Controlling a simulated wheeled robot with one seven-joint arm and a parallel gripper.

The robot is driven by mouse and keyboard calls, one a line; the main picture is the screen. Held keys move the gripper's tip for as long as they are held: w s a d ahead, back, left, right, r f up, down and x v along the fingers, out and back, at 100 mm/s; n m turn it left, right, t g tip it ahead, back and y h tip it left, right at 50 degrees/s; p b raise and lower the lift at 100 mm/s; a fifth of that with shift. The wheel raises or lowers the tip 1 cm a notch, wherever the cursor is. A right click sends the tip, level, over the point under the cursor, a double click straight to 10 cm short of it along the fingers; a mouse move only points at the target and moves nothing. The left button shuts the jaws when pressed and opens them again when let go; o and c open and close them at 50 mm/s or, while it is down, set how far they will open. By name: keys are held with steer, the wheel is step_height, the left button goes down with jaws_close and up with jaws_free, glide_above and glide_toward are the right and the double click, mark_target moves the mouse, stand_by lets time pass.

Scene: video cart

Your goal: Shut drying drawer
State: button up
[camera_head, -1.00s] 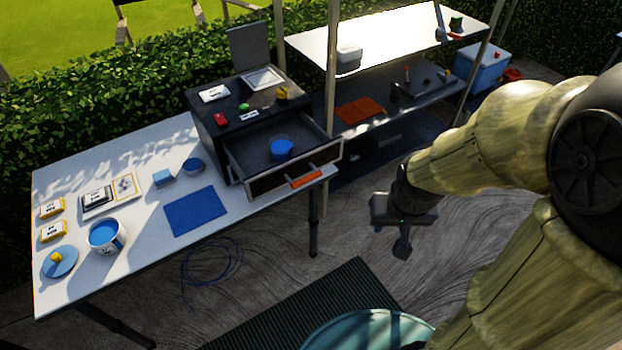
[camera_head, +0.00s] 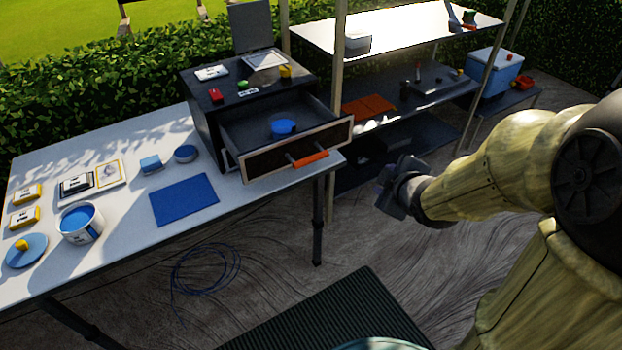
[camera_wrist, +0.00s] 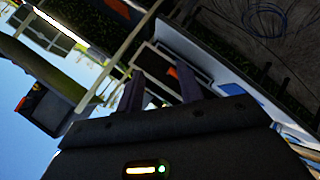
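The drying drawer (camera_head: 270,163) is pulled out of the dark cabinet (camera_head: 207,128) on the white table. Its dark front has a pale frame and an orange handle (camera_head: 310,159). A round blue item (camera_head: 283,127) sits inside the drawer. My gripper (camera_head: 388,190) is right of the drawer front and lower in the picture, beyond the table end and apart from the handle. In the wrist view, the two dark fingers of my gripper (camera_wrist: 160,84) stand apart with nothing between them. The orange handle (camera_wrist: 173,73) shows beyond them, tilted and partly hidden.
The white table (camera_head: 115,250) holds a paint pot (camera_head: 81,223), a blue mat (camera_head: 184,200) and small items. A shelf unit (camera_head: 400,35) stands behind my gripper, its post (camera_head: 336,100) near the drawer. A ribbed dark mat (camera_head: 330,315) lies on the floor.

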steer(key=a+f+n+t+y+b, duration=0.2)
steer(key=a+f+n+y+b, duration=0.2)
steer(key=n+b, duration=0.6)
steer(key=a+n+y, duration=0.1)
steer(key=a+y, duration=0.1)
steer(key=a, duration=0.1)
steer(key=shift+w+f+y+b, duration=0.35)
steer(key=shift+f+y, duration=0.05)
steer(key=shift+w+r, duration=0.1)
steer(key=p, duration=1)
glide_toward(313, 161)
steer(key=x, duration=1.1)
steer(key=shift+c, duration=0.3)
